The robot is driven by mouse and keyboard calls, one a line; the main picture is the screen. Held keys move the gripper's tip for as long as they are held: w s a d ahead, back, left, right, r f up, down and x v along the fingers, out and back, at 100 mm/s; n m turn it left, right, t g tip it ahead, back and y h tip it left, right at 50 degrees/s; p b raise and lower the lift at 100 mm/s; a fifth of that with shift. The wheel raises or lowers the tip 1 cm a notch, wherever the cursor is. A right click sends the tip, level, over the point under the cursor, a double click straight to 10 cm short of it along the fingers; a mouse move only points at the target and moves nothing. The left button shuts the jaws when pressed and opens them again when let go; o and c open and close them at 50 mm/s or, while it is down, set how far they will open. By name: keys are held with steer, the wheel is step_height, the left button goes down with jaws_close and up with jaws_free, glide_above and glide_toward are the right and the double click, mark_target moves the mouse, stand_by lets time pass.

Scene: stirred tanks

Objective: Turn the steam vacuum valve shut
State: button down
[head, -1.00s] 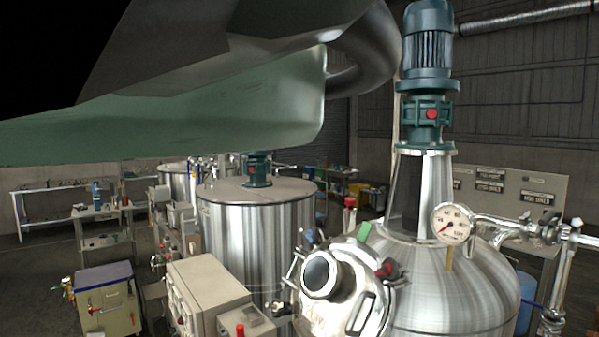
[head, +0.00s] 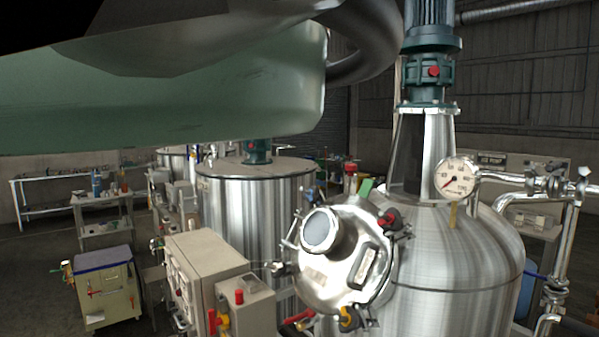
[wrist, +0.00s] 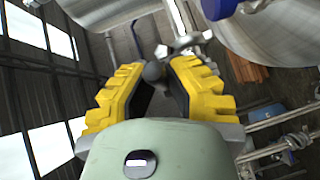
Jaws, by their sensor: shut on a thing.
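In the wrist view my gripper (wrist: 156,78) has its yellow fingers closed in around a dark grey rounded knob (wrist: 153,71) at the fingertips. A shiny metal valve-like fitting with short arms (wrist: 184,42) is just beyond the fingertips. I cannot tell for sure that the knob belongs to the steam vacuum valve. In the head view my gripper does not show. There, bright metal pipes with fittings (head: 540,184) run off the right side of the large steel tank (head: 450,262); no valve there can be named with certainty.
The tank carries a pressure gauge (head: 458,177), a green motor drive (head: 430,70) and a round hatch (head: 340,262). A second steel tank (head: 255,215) stands behind, left. A beige control box (head: 205,270) is at front left. A yellow cabinet (head: 106,290) stands farther left.

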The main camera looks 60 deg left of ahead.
steer(key=shift+a+f, duration=0.1)
steer(key=shift+a, duration=0.05)
steer(key=c, duration=0.9)
jaws_free()
steer(key=shift+c, duration=0.2)
steer(key=v, duration=1.2)
steer(key=shift+a, duration=0.15)
steer(key=shift+w, duration=0.1)
steer(key=shift+w, duration=0.1)
